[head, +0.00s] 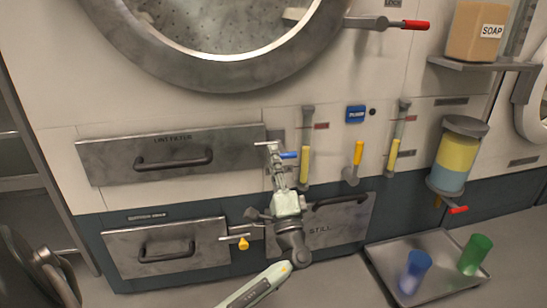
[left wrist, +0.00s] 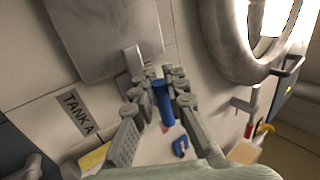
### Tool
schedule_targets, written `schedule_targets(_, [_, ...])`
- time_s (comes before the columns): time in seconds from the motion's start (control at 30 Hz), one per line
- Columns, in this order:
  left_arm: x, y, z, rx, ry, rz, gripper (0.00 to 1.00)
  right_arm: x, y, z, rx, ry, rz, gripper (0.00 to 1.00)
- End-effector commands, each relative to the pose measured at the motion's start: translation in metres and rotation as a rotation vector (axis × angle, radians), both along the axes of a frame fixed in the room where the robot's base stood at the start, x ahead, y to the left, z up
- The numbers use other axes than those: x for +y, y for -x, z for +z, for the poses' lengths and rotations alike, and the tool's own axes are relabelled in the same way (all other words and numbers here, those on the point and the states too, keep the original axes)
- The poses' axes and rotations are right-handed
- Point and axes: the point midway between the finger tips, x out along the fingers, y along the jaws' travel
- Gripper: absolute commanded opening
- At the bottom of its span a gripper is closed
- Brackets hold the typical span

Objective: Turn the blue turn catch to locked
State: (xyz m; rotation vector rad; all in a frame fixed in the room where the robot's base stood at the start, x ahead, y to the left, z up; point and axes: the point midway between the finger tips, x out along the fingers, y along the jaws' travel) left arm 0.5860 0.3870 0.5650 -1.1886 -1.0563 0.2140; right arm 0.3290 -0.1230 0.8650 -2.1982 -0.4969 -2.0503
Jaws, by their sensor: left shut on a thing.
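The blue turn catch (head: 289,155) sits at the right end of the lint filter drawer (head: 225,140). Its blue lever points to the right in the head view, with a metal piece beside it at the drawer edge. My left gripper (head: 277,165) is at the catch, reaching up from below. In the left wrist view the blue lever (left wrist: 162,103) stands between the two fingers of the left gripper (left wrist: 160,78), which are shut on it. The fingers hide part of the catch. My right gripper is in neither view.
A yellow-handled catch (head: 243,242) is by the lower left drawer (head: 165,250). A tray (head: 385,268) holds a blue cup (head: 415,270) and a green cup (head: 475,254). A round door (head: 220,80) is above.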

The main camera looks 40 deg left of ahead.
Motion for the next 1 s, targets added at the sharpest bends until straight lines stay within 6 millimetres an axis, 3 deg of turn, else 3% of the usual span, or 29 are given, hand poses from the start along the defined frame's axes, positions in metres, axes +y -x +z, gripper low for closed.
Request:
schedule_targets(0.03, [0.000, 0.000, 0.000, -0.001, 0.002, 0.001, 0.00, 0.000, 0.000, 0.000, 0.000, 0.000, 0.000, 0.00])
schedule_targets(0.07, [0.000, 0.000, 0.000, -0.001, 0.002, 0.001, 0.16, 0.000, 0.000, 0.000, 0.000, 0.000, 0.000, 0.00])
schedule_targets(0.23, [0.000, 0.000, 0.000, 0.000, 0.002, 0.000, 0.35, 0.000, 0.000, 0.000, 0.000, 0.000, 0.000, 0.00])
schedule_targets(0.57, [-0.002, 0.002, -0.002, 0.002, 0.001, 0.000, 0.35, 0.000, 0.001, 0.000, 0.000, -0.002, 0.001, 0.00])
schedule_targets(1.0, [-0.043, 0.036, -0.038, 0.001, 0.002, 0.000, 0.35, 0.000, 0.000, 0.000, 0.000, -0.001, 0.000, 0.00])
